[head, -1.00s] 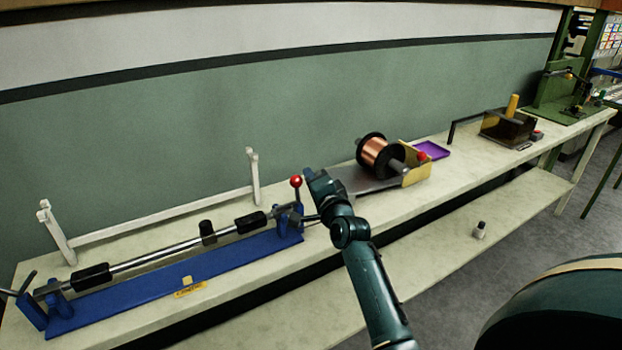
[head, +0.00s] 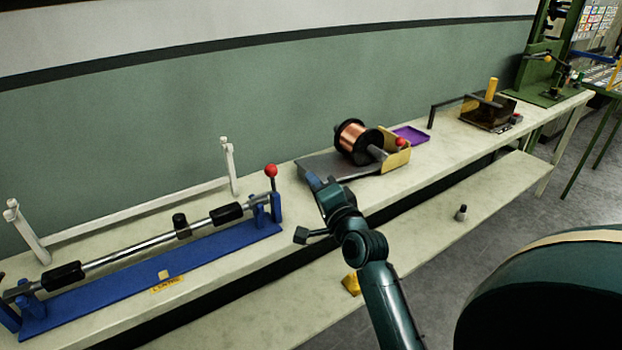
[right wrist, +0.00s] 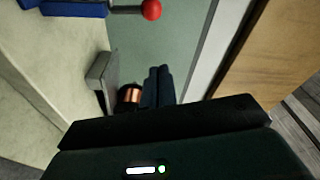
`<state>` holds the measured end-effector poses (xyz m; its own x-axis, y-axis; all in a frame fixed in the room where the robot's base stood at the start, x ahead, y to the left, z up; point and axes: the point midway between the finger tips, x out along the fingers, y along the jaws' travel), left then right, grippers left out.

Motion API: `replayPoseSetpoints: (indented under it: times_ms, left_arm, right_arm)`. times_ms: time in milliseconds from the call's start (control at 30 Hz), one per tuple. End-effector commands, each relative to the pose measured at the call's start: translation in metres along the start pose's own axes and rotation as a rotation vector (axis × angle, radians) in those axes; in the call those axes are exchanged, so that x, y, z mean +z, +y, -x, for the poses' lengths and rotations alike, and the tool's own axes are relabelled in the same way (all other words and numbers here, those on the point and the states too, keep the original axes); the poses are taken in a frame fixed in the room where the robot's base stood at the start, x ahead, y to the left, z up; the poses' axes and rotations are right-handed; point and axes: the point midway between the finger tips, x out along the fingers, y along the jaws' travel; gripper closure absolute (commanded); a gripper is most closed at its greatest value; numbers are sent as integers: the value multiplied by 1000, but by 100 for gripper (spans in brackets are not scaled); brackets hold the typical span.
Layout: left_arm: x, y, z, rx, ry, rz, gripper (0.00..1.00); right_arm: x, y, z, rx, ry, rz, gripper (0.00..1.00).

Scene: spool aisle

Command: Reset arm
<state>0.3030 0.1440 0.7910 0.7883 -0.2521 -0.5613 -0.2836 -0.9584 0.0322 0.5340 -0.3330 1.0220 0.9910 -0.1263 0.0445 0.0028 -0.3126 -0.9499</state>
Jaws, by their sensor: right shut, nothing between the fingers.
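My right arm reaches up from the bottom of the head view. Its gripper (head: 314,182) is shut and empty, and it appears just in front of the grey plate by the copper spool. In the right wrist view its two dark fingers (right wrist: 158,86) lie together with nothing between them. My left gripper is not in view.
A blue fixture (head: 150,275) with a steel bar and a red-ball lever (head: 271,170) stands at left, before a white rail (head: 135,209). A purple tray (head: 411,134) and a dark box (head: 487,112) are farther right. A lower shelf (head: 420,235) holds a small bottle (head: 461,213).

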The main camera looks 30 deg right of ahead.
Motion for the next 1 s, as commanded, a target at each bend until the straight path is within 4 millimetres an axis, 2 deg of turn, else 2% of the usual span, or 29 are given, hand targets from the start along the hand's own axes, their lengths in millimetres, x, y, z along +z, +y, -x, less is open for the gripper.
replayPoseSetpoints:
  times_ms: [433, 567, 667, 767, 900, 1000]
  left_arm:
    - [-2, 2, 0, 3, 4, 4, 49]
    - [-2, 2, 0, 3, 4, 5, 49]
    - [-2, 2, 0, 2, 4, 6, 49]
    - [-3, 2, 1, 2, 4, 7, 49]
    - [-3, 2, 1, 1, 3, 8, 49]
    - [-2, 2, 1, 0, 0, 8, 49]
  right_arm:
    - [0, 0, 0, 1, -1, 1, 100]
    - [16, 14, 9, 31, -39, 85, 100]
    - [49, 41, 32, 84, -128, 274, 100]
    - [95, 78, 74, 134, -271, 534, 100]
    - [153, 121, 145, 146, -494, 872, 100]
    - [184, 141, 194, 121, -634, 1051, 100]
